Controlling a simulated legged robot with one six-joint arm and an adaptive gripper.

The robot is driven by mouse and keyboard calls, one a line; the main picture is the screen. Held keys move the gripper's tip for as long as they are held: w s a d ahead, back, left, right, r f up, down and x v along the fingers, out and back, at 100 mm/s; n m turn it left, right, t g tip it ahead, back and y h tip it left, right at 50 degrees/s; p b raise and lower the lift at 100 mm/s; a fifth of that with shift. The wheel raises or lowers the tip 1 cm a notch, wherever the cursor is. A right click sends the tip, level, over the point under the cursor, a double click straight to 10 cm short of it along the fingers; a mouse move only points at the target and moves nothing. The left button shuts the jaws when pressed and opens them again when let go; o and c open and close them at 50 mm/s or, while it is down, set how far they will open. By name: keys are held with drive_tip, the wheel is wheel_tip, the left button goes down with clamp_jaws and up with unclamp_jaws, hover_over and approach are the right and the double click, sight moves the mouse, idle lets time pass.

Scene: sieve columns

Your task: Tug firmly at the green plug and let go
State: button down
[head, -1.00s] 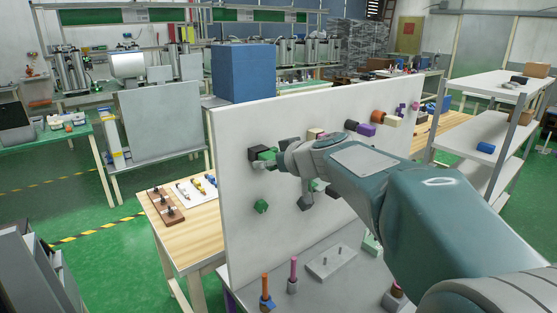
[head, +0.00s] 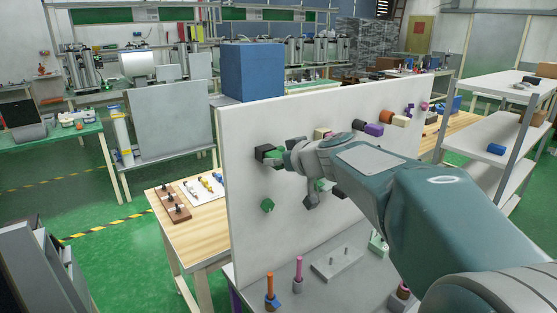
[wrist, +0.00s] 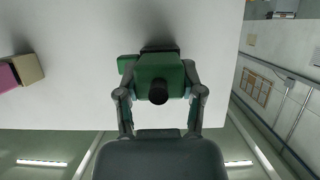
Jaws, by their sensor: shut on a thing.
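The green plug (wrist: 160,67) with a dark round end sits between my two fingers in the wrist view. My gripper (wrist: 160,75) is shut on it from both sides. Behind the plug a black socket piece (wrist: 160,47) shows against the white upright panel (wrist: 75,85). In the head view the black socket (head: 263,152) is on the panel's left part, and the green plug (head: 276,155) shows at my gripper (head: 279,158). The plug appears to be still at the socket; how deep it sits is hidden.
A green piece (head: 267,205) is on the panel below. Several coloured blocks, such as a purple one (head: 374,129), are on the panel to the right. Orange (head: 270,284) and pink (head: 298,268) pegs stand on the grey surface in front. A blue box (head: 252,72) is behind the panel.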

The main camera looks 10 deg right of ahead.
idle(0.7)
drive_tip(key=c, duration=0.5)
unclamp_jaws()
drive_tip(key=o, duration=0.4)
drive_tip(key=shift+w, duration=0.15)
drive_tip(key=shift+c, duration=0.2)
drive_tip(key=shift+a, duration=0.15)
drive_tip(key=v, duration=1.2)
drive_tip(key=s+a+f+m+g+h, duration=0.2)
drive_tip(key=s+f+g, duration=0.1)
drive_tip(key=s+f, duration=0.6)
drive_tip(key=s+a+f+m+g+h, duration=0.2)
drive_tip(key=s+f+g+h, duration=0.1)
drive_tip(key=s+f, duration=0.6)
drive_tip(key=s+g, duration=0.1)
drive_tip(key=s, duration=0.3)
drive_tip(key=shift+f, duration=0.25)
